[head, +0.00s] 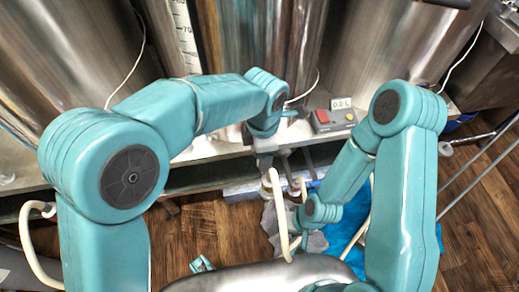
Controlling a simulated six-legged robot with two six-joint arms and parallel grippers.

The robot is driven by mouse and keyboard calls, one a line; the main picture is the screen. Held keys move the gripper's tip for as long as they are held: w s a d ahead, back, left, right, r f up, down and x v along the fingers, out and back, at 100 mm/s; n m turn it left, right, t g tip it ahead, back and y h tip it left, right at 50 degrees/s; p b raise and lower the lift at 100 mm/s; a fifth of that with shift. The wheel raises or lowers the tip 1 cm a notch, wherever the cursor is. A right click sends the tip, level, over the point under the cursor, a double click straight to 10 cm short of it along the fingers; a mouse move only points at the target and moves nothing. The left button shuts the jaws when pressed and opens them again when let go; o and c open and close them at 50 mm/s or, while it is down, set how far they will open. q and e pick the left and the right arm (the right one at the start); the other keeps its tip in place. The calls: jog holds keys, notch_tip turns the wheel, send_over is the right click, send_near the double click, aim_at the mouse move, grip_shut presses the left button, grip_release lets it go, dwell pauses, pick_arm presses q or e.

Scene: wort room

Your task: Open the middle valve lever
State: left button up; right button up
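My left arm reaches in from the left, and its wrist bends down at the front edge of the bench, below the middle steel tank (265,40). My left gripper (265,163) is small and dark below that wrist; whether its fingers are open or shut is not clear. I cannot make out the middle valve lever; my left wrist covers much of that spot. My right arm folds down and inward over the floor. Its wrist is low in the middle, and the fingers of my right gripper cannot be made out there.
Large steel tanks (390,45) line the back. A blue cloth (343,243) and a grey cloth (314,243) lie on the wooden floor (235,228).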

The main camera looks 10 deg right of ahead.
pick_arm(q)
jog(key=shift+d, duration=0.1)
dwell(0.6)
jog(key=o, duration=1.5)
notch_tip(320, 180, up, 16)
jog(key=p, duration=0.4)
jog(key=shift+r+p, duration=0.15)
jog(key=shift+p, duration=0.15)
